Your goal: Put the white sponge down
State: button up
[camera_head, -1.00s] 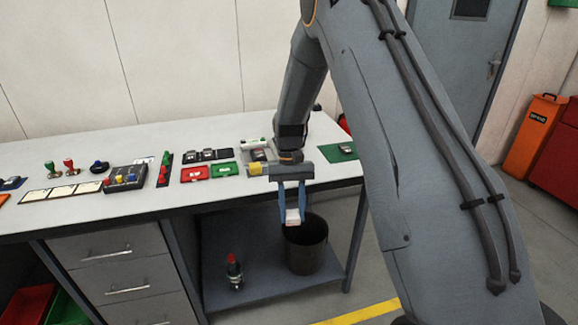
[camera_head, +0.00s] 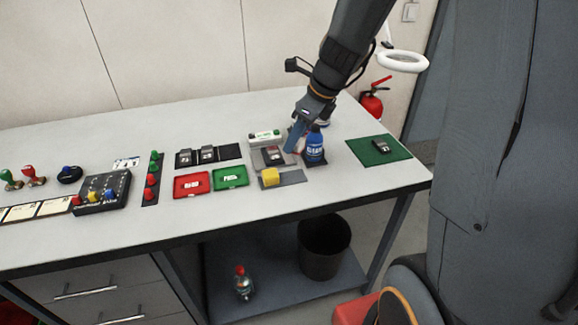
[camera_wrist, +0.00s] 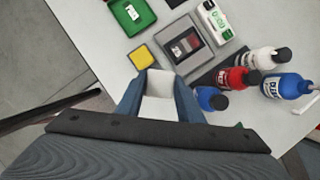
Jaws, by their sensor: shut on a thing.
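My gripper (camera_head: 294,138) is above the right part of the workbench, beside a blue bottle (camera_head: 315,147). In the wrist view, my gripper (camera_wrist: 160,98) is shut on the white sponge (camera_wrist: 159,84), which sits between the two blue fingers. In the head view I cannot make out the sponge. A yellow sponge (camera_head: 270,177) rests on the left part of a grey mat (camera_head: 293,179); the yellow sponge also shows in the wrist view (camera_wrist: 141,56), just beyond the fingers. The grey mat's right part is bare in the head view.
Several bottles, including a red one (camera_wrist: 237,79), stand right of my gripper. A grey tray (camera_wrist: 201,66) with a device is beyond it. Red (camera_head: 192,185) and green (camera_head: 230,176) trays lie left. A green mat (camera_head: 393,150) is right. A dark bin (camera_head: 324,248) stands below the bench.

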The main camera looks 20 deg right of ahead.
jog(key=shift+w, duration=0.15)
jog(key=shift+m, duration=0.3)
notch_tip(320, 180, down, 10)
jog(key=shift+d+r+b, duration=0.1)
jog(key=shift+b, duration=0.6)
jog(key=shift+f, duration=0.2)
jog(key=o, duration=1.1)
jog(key=shift+r, duration=0.1)
